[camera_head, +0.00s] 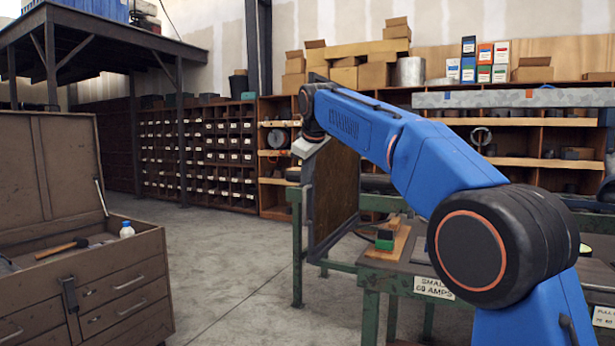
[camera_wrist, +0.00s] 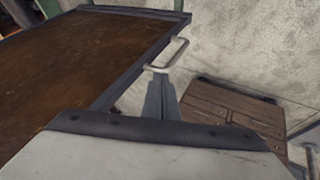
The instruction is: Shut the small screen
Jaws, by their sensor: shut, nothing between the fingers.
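The small screen is a brown panel in a dark metal frame (camera_head: 335,190), standing upright at the left end of the green workbench. In the wrist view the screen (camera_wrist: 80,55) fills the upper left, with a pale bar handle (camera_wrist: 178,54) on its frame edge. My gripper (camera_wrist: 160,82) is shut and empty, its tips just below the handle in the picture; I cannot tell whether they touch it. In the head view my arm reaches over the bench to the screen's upper edge, and the fingers are hidden there.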

